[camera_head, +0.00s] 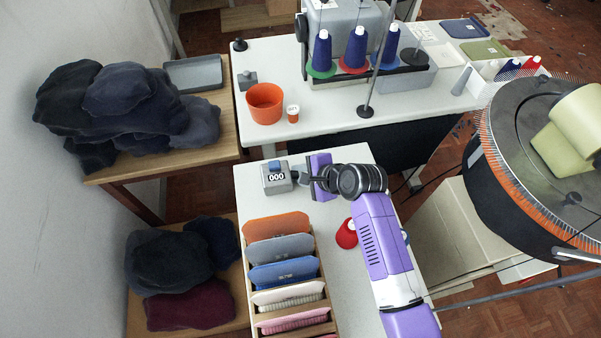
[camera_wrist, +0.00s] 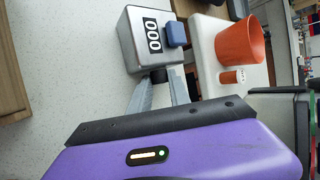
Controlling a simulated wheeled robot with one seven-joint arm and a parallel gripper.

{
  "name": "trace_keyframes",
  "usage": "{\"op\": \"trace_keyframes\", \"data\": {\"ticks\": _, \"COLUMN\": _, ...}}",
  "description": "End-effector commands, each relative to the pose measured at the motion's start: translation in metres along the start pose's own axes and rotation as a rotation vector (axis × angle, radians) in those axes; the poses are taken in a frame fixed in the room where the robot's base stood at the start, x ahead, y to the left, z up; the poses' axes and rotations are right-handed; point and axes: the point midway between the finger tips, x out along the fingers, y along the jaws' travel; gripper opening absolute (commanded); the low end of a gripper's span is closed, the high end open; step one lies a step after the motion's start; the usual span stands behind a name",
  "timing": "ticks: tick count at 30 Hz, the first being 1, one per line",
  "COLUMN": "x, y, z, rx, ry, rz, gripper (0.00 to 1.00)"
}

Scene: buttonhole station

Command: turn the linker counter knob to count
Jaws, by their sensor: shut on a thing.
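The linker counter (camera_head: 277,178) is a small grey metal box on the white table, left of my gripper in the head view. In the wrist view the counter (camera_wrist: 148,45) shows a black display reading 000 and a blue button (camera_wrist: 175,34) on one side. Its dark knob (camera_wrist: 158,76) sticks out of the face towards me. My gripper (camera_wrist: 161,82) is shut on this knob, one grey finger on each side. In the head view my gripper (camera_head: 300,178) reaches the counter's right side, and I cannot make out the knob there. Any pointer or marking on the knob cannot be seen.
A wooden rack (camera_head: 315,240) of coloured knitted pieces stands in front of the counter. A red cone (camera_head: 346,234) is beside my arm. An orange cup (camera_head: 264,104) and a small orange-and-white pot (camera_head: 293,114) stand on the table behind. The round linking machine (camera_head: 480,150) is at right.

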Motion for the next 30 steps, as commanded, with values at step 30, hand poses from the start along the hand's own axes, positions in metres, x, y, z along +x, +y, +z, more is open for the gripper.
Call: {"op": "trace_keyframes", "data": {"ticks": 30, "x": 0.0010, "y": -0.0028, "z": -0.0015, "rx": 0.063, "ry": 0.002, "rz": 0.161, "gripper": 0.45}}
